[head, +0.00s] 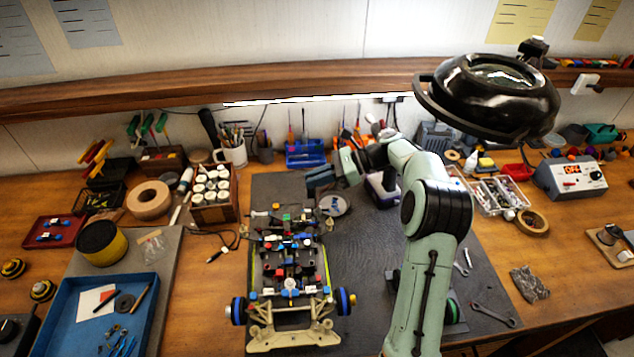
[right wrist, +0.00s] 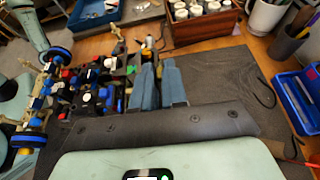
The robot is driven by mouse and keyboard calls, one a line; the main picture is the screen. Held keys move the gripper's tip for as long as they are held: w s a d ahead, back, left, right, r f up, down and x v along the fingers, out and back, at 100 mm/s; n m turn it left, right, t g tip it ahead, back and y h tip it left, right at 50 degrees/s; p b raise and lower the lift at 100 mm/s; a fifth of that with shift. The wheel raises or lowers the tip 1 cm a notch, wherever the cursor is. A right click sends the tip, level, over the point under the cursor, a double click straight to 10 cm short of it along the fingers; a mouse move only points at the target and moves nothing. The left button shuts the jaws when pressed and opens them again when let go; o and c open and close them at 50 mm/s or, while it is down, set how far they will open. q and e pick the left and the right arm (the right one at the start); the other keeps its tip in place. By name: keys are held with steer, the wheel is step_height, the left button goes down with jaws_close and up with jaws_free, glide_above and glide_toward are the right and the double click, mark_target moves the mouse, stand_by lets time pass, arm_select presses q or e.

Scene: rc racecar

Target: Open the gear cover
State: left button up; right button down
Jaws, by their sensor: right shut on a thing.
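The RC car (head: 289,270) stands on the dark mat, with its colourful parts uncovered; it also shows at the left of the right wrist view (right wrist: 92,97). My right gripper (head: 318,180) is at the far end of the car, on its right side. In the right wrist view its two blue-grey fingers (right wrist: 158,68) are close together at the car's edge. They are shut on a small dark part, apparently the gear cover, which is mostly hidden by the fingers. I cannot make out how far the cover is open. My left gripper is not in view.
A round grey disc (head: 334,204) lies on the mat (head: 375,265) beside the car. A blue tray (head: 70,320) is at the front left. A wooden box of white jars (head: 213,205) stands behind left. A black magnifier lamp (head: 490,95) hangs at upper right. The mat's middle is partly clear.

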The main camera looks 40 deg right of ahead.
steer(key=shift+w+d+m+g, duration=0.3)
steer(key=shift+w+m, duration=0.2)
steer(key=shift+m, duration=0.1)
steer(key=shift+f+y, duration=0.1)
steer(key=shift+y, duration=0.2)
steer(key=c, duration=1.5)
jaws_free()
steer(key=shift+s, duration=0.1)
